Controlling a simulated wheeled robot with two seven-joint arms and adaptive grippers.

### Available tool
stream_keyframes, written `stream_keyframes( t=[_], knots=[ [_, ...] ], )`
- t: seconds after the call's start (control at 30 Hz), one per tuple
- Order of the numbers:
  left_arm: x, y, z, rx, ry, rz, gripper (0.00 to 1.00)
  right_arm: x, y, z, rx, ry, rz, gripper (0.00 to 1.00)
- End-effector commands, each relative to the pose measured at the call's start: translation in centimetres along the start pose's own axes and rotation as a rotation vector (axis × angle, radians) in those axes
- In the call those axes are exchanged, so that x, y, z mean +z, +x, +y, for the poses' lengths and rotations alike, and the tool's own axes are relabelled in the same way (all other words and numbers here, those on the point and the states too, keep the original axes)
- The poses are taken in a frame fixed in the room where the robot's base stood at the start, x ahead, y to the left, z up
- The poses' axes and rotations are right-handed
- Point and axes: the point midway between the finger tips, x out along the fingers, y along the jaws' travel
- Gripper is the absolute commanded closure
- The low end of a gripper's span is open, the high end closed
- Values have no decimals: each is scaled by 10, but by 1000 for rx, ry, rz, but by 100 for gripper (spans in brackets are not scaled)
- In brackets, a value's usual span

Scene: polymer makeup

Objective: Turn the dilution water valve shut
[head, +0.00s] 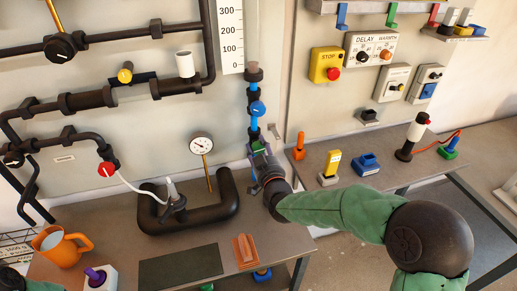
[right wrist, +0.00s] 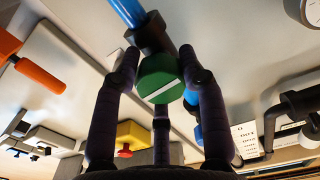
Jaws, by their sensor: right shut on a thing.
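I cannot read a label naming the valve. My left gripper is not in view.
A black curved pipe (head: 190,219) and a gauge (head: 201,144) stand left of my right gripper. An orange jug (head: 61,246) is at the far left. A yellow stop box (head: 326,64) is on the right panel. Small coloured devices line the right bench.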

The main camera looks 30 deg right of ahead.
Motion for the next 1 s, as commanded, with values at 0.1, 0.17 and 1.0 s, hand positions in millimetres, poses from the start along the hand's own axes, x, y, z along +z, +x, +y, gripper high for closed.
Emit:
stream_keyframes(
  t=[0.1,0.17,1.0],
  knots=[
    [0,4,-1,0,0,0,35,4,0,-1,-1,13,-4,91],
    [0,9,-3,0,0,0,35,5,0,-1,-2,35,-3,91],
    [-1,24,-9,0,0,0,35,4,-1,-1,-2,141,-9,34]
  ],
)
